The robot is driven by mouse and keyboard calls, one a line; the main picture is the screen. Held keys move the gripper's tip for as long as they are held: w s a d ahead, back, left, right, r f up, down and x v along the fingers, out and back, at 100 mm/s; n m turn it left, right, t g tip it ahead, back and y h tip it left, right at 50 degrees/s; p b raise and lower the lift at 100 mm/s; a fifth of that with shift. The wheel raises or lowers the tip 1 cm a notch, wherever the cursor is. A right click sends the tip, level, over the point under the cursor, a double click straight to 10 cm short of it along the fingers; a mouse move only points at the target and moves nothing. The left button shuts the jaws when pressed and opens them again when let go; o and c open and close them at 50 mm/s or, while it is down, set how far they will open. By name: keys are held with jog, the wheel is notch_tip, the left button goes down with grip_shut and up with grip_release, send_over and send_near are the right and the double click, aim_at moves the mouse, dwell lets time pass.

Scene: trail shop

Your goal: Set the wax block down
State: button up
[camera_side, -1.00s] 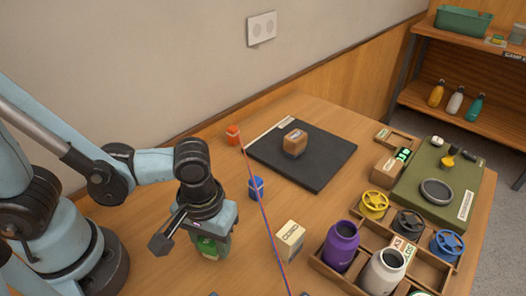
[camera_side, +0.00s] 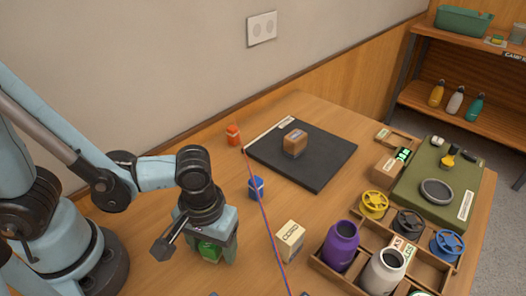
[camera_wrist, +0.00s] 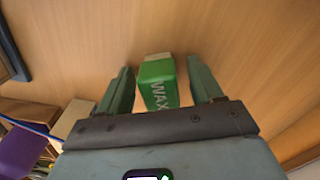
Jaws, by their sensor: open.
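The wax block (camera_wrist: 158,84) is green with a pale end and white WAX lettering. In the wrist view it sits between my two fingers, with a gap on each side. In the side view the green wax block (camera_side: 209,252) shows low between the fingers, at the table surface, partly hidden by my gripper. My gripper (camera_side: 208,250) points down over the left part of the table. In the wrist view my gripper (camera_wrist: 163,88) is open, its fingers apart on either side of the block.
A cream box (camera_side: 290,240) stands to the right of my gripper. A blue item (camera_side: 256,188) stands behind it, and an orange one (camera_side: 233,135) farther back. A red-and-blue cord (camera_side: 262,205) crosses the table. A black mat (camera_side: 318,170) holds a brown block (camera_side: 295,142). A wooden tray (camera_side: 335,277) holds bottles and spools.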

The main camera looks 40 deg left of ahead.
jog(key=shift+r, duration=0.1)
jog(key=shift+r, duration=6)
jog(key=w+a+r+m+t, duration=0.1)
jog(key=w+a+m+t, duration=0.3)
jog(key=a, duration=1)
jog(key=w+t, duration=0.3)
jog(key=w, duration=0.2)
jog(key=shift+w+r, duration=0.2)
jog(key=shift+w, duration=0.05)
